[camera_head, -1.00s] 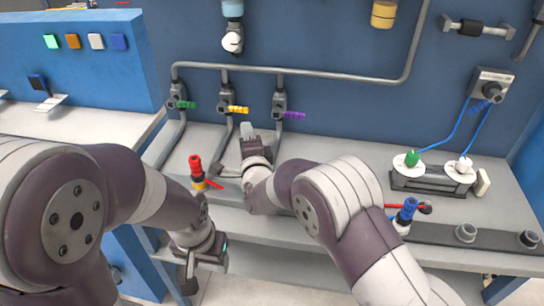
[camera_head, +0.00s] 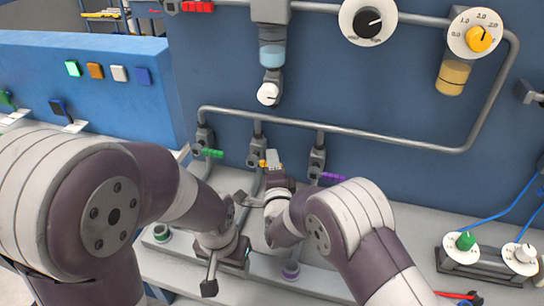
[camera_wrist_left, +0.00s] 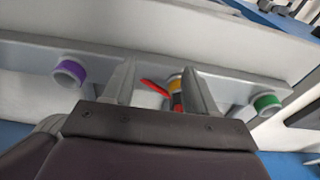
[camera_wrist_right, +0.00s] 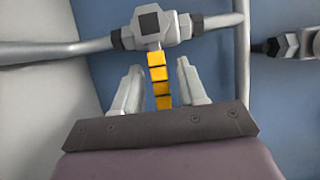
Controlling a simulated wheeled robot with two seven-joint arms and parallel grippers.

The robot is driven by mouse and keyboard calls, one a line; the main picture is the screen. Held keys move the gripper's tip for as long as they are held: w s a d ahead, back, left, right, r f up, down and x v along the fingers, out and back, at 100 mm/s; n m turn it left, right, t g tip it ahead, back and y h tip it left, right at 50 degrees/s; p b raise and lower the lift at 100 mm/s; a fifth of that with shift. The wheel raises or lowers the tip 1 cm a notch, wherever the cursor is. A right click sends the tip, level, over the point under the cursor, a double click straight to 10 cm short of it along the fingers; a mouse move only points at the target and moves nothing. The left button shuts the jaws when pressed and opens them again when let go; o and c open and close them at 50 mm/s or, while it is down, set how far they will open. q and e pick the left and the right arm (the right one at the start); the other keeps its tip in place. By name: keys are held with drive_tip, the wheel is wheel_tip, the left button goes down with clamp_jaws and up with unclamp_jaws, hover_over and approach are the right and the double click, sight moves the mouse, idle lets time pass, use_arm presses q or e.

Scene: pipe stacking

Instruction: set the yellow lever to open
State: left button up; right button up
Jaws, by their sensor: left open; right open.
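The yellow lever (camera_head: 263,163) is on the middle of three valves on the back wall and is partly hidden by my right gripper (camera_head: 273,160). In the right wrist view the yellow lever (camera_wrist_right: 160,82) sticks out crosswise to its pipe (camera_wrist_right: 82,47). It lies between the open fingers of my right gripper (camera_wrist_right: 160,78), with a gap visible on both sides. My left gripper (camera_wrist_left: 158,70) is open above the bench rail, with a red and yellow fitting (camera_wrist_left: 176,88) between its fingers in the picture; contact cannot be told.
The green lever (camera_head: 212,153) and purple lever (camera_head: 328,177) flank the yellow one. A purple ring (camera_wrist_left: 70,71) and green ring (camera_wrist_left: 266,102) sit on the rail.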

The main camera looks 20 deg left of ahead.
use_arm(q)
drive_tip(key=shift+s, duration=0.1)
use_arm(e)
drive_tip(key=shift+s, duration=0.1)
clamp_jaws()
